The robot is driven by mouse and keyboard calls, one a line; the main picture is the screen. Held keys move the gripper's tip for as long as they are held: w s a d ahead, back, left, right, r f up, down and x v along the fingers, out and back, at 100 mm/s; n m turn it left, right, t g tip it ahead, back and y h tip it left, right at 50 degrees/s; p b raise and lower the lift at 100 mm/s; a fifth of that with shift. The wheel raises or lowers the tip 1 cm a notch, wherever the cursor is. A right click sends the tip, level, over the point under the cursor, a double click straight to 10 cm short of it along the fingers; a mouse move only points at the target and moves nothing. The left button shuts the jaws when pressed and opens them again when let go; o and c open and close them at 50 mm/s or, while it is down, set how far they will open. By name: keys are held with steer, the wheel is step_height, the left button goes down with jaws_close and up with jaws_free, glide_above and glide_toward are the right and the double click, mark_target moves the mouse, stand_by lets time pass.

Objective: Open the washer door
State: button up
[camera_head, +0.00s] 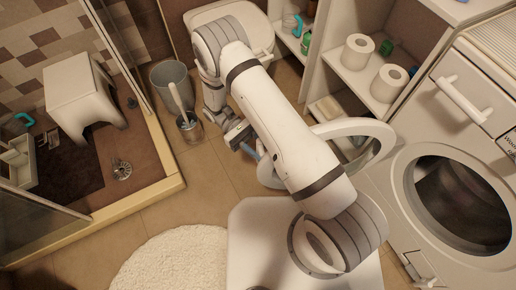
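The white washer (398,239) stands at the right. Its round opening (462,205) is uncovered, with a dark drum inside. The washer door (376,146), a white ring, stands swung out to the left of the opening, and my arm crosses in front of part of it. My gripper (241,139) is at the far end of my arm, near the left edge of the door ring. The gripper is small and partly hidden by my arm, so I cannot tell whether its fingers are open or touch the door.
A shelf (338,82) with toilet rolls (357,51) stands behind the door. A grey bin (165,74) and a brush holder (190,128) stand left of my arm. A round white rug (170,262) lies at the front. The shower corner with a white stool (75,85) is at the left.

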steer(key=v, duration=0.7)
steer(key=shift+w+a+p, duration=0.3)
steer(key=shift+p, duration=0.05)
steer(key=shift+r, duration=0.1)
steer(key=w+d+r+m+t+y+p, duration=0.1)
steer(key=d+r+y+p, duration=0.25)
steer(key=r, duration=0.55)
steer(key=d+r+m+t+y+p, duration=0.2)
steer(key=r+p, duration=0.2)
steer(key=r, duration=0.6)
steer(key=w+d+r+m+t+y+p, duration=0.1)
steer(key=d+r+y+p, duration=0.2)
steer(key=r, duration=0.6)
steer(key=s+d+r+m+t+y+p, duration=0.1)
steer(key=s+d+r+t+p, duration=0.2)
steer(key=r, duration=0.5)
steer(key=s+d+r+m+t+y+p, duration=0.2)
steer(key=s+d+r+t+p, duration=0.2)
steer(key=r, duration=0.5)
steer(key=s+d+r+m+t+y+p, duration=0.1)
steer(key=s+d+r+m+t+p, duration=0.1)
steer(key=s+d+r+t+p, duration=0.2)
step_height(320, 180, up, 5)
steer(key=p, duration=0.3)
steer(key=shift+d, duration=0.1)
